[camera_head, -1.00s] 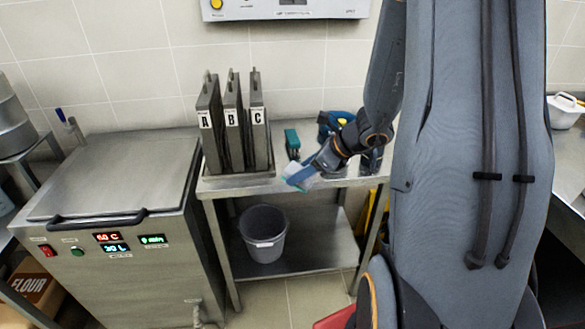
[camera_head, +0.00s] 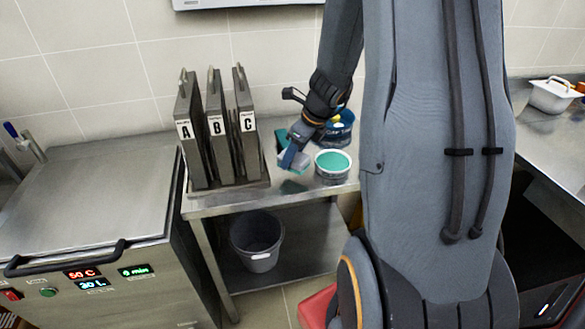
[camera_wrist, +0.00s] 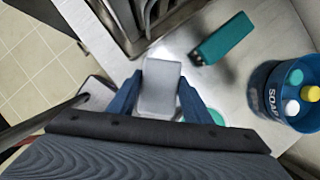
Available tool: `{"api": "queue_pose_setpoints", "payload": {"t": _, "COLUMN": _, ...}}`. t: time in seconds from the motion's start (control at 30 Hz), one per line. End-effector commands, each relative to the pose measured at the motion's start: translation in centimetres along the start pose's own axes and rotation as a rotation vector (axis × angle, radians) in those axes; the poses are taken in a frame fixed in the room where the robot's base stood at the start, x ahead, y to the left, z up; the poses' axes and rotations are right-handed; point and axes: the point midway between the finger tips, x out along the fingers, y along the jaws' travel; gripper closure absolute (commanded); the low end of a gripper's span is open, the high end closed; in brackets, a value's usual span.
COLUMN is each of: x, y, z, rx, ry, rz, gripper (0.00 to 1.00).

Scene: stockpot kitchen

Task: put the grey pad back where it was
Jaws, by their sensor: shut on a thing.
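My gripper (camera_head: 290,160) is low over the front part of the steel side table (camera_head: 225,203). In the wrist view its two blue fingers (camera_wrist: 160,98) are shut on the grey pad (camera_wrist: 161,84), a small pale block held between them. The pad (camera_head: 300,161) shows only in part in the head view. A teal-topped round tub (camera_head: 332,164) stands just right of the gripper. I cannot tell whether the pad touches the table.
Three upright plates marked A, B and C (camera_head: 217,130) stand in a tray left of the gripper. A teal block (camera_wrist: 222,38) lies behind it. A blue bucket with bottles (camera_wrist: 285,98) stands at the back right. A grey bin (camera_head: 257,240) sits on the lower shelf.

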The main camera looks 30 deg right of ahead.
Motion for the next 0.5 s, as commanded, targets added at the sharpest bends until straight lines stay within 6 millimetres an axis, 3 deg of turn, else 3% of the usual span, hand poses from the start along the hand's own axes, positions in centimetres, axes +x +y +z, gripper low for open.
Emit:
{"api": "queue_pose_setpoints", "payload": {"t": 0.33, "x": 3.7, "y": -0.1, "z": -1.6, "rx": 0.005, "ry": 0.0, "rz": 0.001, "gripper": 0.73}}
{"api": "queue_pose_setpoints", "payload": {"t": 0.5, "x": 4.2, "y": -0.1, "z": -1.9, "rx": 0.003, "ry": -0.001, "rz": -0.001, "gripper": 0.73}}
